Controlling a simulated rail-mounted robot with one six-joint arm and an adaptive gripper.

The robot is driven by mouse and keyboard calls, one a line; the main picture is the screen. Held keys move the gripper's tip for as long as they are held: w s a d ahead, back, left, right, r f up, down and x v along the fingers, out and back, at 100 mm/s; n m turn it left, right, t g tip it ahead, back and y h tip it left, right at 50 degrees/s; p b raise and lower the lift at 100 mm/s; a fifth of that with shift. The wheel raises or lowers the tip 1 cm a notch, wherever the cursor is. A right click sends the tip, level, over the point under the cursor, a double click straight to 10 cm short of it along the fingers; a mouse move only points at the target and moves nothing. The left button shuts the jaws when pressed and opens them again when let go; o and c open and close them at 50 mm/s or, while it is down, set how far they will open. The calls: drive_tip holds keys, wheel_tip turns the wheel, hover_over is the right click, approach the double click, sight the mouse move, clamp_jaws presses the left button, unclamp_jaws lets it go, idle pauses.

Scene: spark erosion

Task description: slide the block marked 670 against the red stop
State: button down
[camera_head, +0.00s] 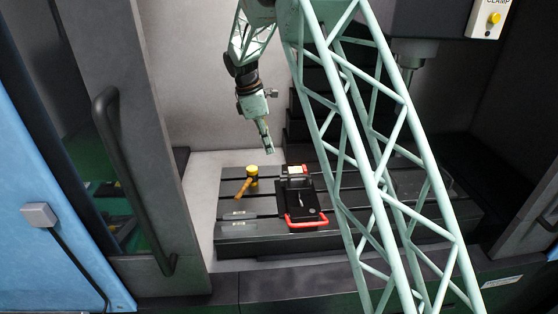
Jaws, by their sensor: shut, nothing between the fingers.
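My gripper (268,150) is shut and empty, pointing down in the air above the machine table. Below and right of it, a small black fixture (299,202) sits on the slotted dark table. A red U-shaped bar (306,222), which looks like the red stop, runs along the fixture's front edge. At the fixture's back end is a small pale-topped piece (296,170) with a bit of red beside it. A grey piece lies just in front of it. No number can be read, so I cannot tell which piece is the block marked 670.
A yellow-headed mallet (252,171) with a wooden handle lies on the table (232,230) left of the fixture. My green lattice arm link covers the table's right part. A dark machine head (415,48) hangs at upper right. A door with a handle (125,180) stands at left.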

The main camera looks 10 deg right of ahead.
sight(295, 173)
drive_tip(key=shift+w+a, duration=0.35)
drive_tip(key=shift+f, duration=0.15)
drive_tip(key=d+f, duration=0.1)
drive_tip(key=f, duration=0.2)
drive_tip(key=d+f, duration=0.2)
drive_tip(key=f, duration=0.1)
drive_tip(key=d+f, duration=0.2)
drive_tip(key=f, duration=0.1)
drive_tip(key=shift+s+d+f+p, duration=0.15)
drive_tip(key=shift+s+d+p, duration=0.05)
drive_tip(key=shift+s+p, duration=0.1)
drive_tip(key=shift+d, duration=0.45)
drive_tip(key=shift+d, duration=0.1)
